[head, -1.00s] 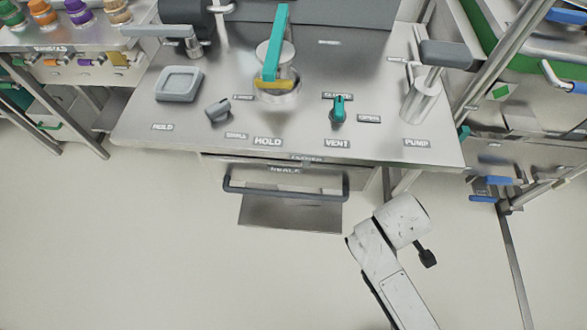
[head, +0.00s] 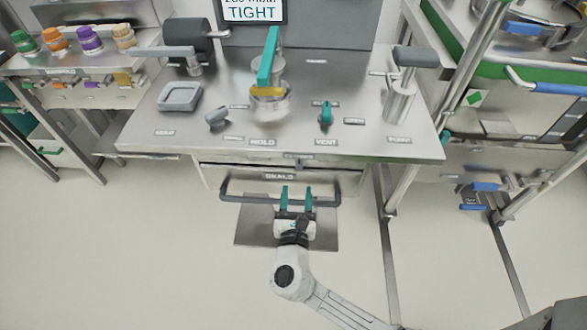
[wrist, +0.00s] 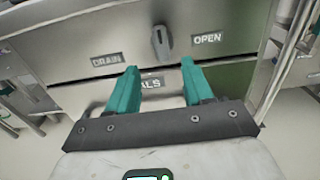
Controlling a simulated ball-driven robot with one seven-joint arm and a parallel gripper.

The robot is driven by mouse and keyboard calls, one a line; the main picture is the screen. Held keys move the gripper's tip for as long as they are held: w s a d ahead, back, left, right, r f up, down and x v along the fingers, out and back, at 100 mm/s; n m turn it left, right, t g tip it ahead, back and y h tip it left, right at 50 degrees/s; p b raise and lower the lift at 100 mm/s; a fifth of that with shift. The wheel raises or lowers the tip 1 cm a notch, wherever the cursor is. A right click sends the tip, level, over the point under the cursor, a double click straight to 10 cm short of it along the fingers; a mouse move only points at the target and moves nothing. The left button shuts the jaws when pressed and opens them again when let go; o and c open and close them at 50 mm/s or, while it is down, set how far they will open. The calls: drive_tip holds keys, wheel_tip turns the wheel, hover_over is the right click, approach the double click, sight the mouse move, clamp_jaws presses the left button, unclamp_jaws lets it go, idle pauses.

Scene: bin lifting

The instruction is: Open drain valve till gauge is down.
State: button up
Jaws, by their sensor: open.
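The drain valve (wrist: 160,41) is a small grey knob on the steel front panel, between the DRAIN and OPEN labels in the wrist view. Its grip looks close to vertical. My gripper (wrist: 158,66) has two teal fingers, spread apart with nothing between them. The fingers point at the panel, below and short of the knob. In the head view my gripper (head: 297,188) is in front of the bench, over the drawer handle (head: 235,195). The knob cannot be made out there. No gauge dial is clearly visible; a screen (head: 254,12), cut off at the top, reads TIGHT.
A steel frame stands to the right. Open floor lies in front.

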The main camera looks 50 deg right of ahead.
sight(299, 164)
drive_tip(key=x, duration=1)
clamp_jaws()
